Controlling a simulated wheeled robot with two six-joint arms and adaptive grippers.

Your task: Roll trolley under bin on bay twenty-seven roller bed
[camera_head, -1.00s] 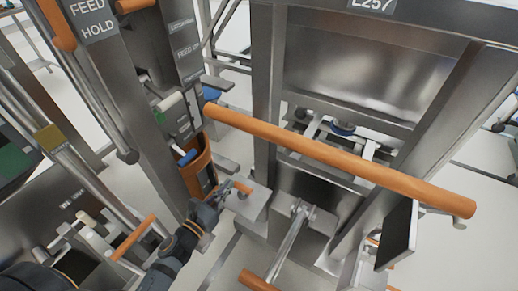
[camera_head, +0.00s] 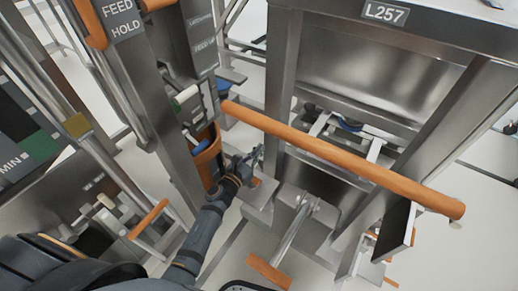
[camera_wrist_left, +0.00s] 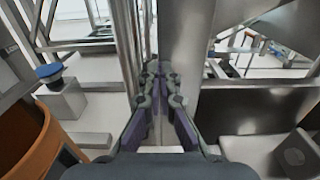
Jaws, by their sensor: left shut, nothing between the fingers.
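A steel framed unit with the plate L257 (camera_head: 385,13) stands at the upper right in the head view. A long orange handle bar (camera_head: 340,152) runs across its front. I cannot tell whether this unit is the trolley or holds the bin. My left gripper (camera_head: 258,157) is shut and empty, just below the bar's left end and beside an orange curved guard (camera_head: 207,160). In the left wrist view, the shut fingers (camera_wrist_left: 160,72) point at a narrow gap beside steel uprights. No bay twenty-seven sign is readable. My right gripper is not in view.
A pedal-like lever with an orange grip (camera_head: 268,272) sits low in front. Pale floor (camera_head: 475,240) shows at the lower right.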

